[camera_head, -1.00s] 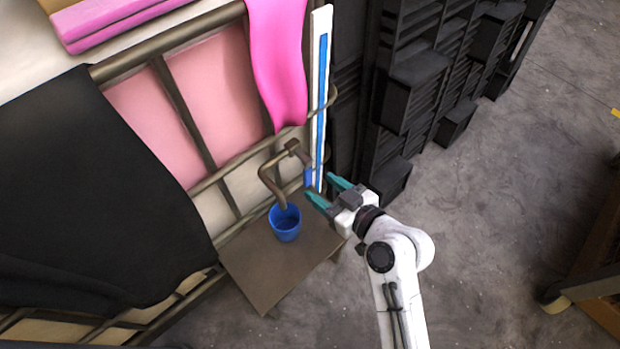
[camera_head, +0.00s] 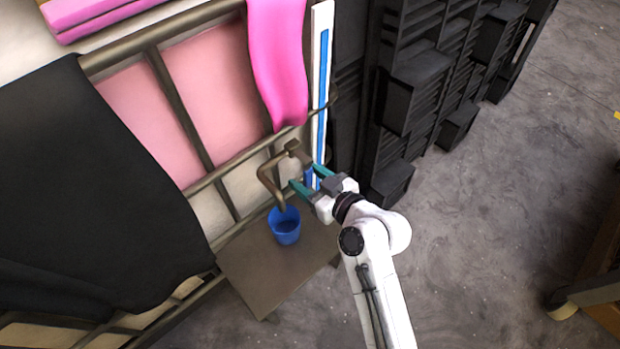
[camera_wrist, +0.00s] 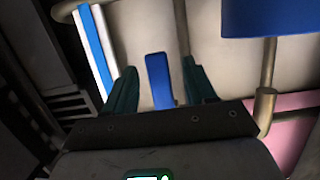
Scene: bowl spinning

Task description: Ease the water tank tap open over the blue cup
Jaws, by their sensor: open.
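The blue cup (camera_head: 285,226) stands upright on a small brown shelf under the bent spout pipe (camera_head: 265,175) of the tank. In the wrist view, the cup (camera_wrist: 268,18) is cut off at the top right. The blue tap handle (camera_wrist: 158,78) is seen between my gripper's teal fingers (camera_wrist: 160,90), with visible space on both sides. In the head view, my gripper (camera_head: 307,180) is open at the tap, right of the spout and above the cup. It partly covers the handle there. I cannot tell how deep the handle sits between the fingers.
The brown shelf (camera_head: 270,285) has bare room in front of the cup. A white strip with a blue stripe (camera_head: 319,90) rises behind the tap. A pink cloth (camera_head: 278,70) hangs above, a black cloth (camera_head: 90,190) left. Black ridged units (camera_head: 410,90) stand right.

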